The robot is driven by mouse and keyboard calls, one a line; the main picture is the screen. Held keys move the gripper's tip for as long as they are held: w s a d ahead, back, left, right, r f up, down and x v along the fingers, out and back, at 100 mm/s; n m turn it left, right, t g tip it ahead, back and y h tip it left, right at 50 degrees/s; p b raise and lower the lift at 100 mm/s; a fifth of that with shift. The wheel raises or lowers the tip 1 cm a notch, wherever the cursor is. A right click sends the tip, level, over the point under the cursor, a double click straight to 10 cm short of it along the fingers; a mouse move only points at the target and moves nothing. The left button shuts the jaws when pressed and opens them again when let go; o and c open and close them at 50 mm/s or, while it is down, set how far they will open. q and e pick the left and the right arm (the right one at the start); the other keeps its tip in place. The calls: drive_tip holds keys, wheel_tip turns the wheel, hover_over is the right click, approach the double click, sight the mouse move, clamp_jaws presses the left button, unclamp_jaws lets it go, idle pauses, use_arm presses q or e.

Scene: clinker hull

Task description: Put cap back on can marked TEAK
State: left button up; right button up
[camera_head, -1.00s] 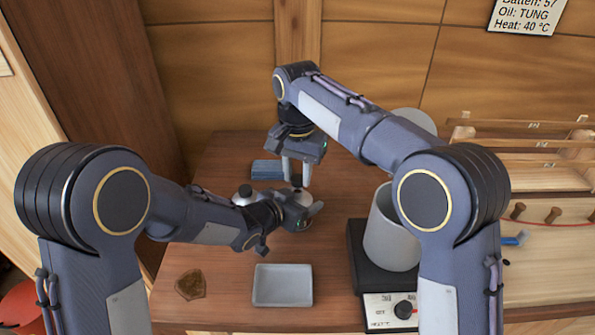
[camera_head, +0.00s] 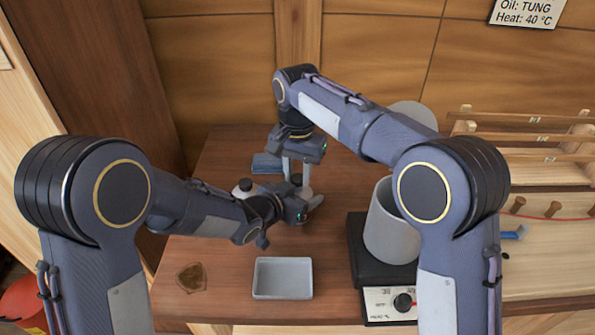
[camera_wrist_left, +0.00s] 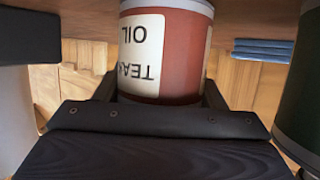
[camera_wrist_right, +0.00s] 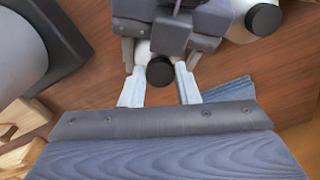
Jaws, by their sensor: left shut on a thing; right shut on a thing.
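The TEAK OIL can is red with a cream label (camera_wrist_left: 142,50) and fills the middle of the left wrist view. My left gripper (camera_head: 298,207) is shut around it, and the can stands upright in the head view, mostly hidden by the gripper. The small black cap (camera_wrist_right: 160,72) is between the fingertips of my right gripper (camera_wrist_right: 160,80), directly over the can's pale top. The cap also shows in the head view (camera_head: 297,180). Whether it touches the can's neck, I cannot tell.
Another can with a black cap (camera_head: 244,186) stands close left. A blue folded cloth (camera_head: 266,163) lies behind. A grey tray (camera_head: 283,294) and brown shield-shaped piece (camera_head: 191,278) lie in front. A large pot (camera_head: 390,235) on a heater (camera_head: 357,270) stands right.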

drive_tip(key=shift+f, duration=0.5)
use_arm(q)
clamp_jaws()
use_arm(e)
drive_tip(key=m, duration=0.9)
drive_tip(key=shift+m, duration=0.3)
drive_tip(key=o, duration=0.9)
drive_tip(key=shift+r, duration=2.2)
